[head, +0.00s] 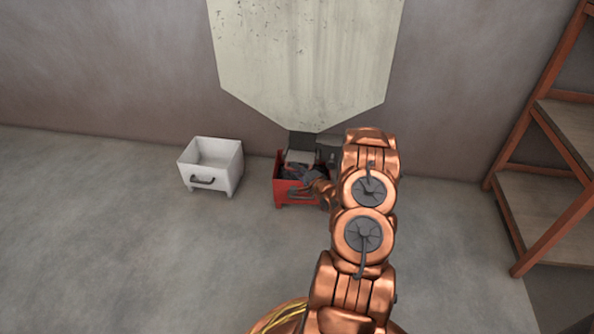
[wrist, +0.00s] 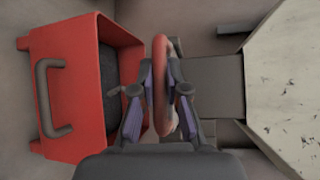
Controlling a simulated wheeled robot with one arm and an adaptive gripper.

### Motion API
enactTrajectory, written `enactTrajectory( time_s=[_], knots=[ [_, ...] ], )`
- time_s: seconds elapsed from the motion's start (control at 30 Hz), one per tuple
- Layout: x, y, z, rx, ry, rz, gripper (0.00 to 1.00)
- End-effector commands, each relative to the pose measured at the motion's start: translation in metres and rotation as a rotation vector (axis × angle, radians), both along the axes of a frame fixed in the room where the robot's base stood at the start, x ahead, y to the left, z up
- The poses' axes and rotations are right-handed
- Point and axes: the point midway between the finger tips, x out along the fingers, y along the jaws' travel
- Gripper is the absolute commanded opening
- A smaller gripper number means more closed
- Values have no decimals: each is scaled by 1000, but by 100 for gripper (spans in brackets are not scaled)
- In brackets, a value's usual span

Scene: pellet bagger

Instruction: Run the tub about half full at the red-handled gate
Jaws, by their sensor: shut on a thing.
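A red tub (wrist: 75,75) with a dark bar handle stands on the floor under the spout of the pale hopper (wrist: 290,90). The tub (head: 298,195) also shows in the head view, partly behind my arm. A dark grey surface shows inside it in the wrist view; I cannot tell its level. My gripper (wrist: 162,72) is shut on the red gate handle (wrist: 160,95), which stands between its two fingers, between the tub and the hopper's grey chute (wrist: 217,85). In the head view my gripper (head: 305,176) is over the tub, and the gate handle is hidden.
A white tub (head: 212,178) with a dark handle stands on the floor left of the red one, apart from it. An orange-framed shelf rack (head: 550,190) stands at the right. The wall is close behind the hopper. The floor at left and in front is clear.

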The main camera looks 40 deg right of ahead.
Motion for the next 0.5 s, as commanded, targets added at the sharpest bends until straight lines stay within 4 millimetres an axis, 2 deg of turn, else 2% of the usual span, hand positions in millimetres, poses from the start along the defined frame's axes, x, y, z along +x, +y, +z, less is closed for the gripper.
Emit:
enactTrajectory(
  time_s=[0.5],
  knots=[
    [5,-7,2,0,-1,1,0]
  ],
)
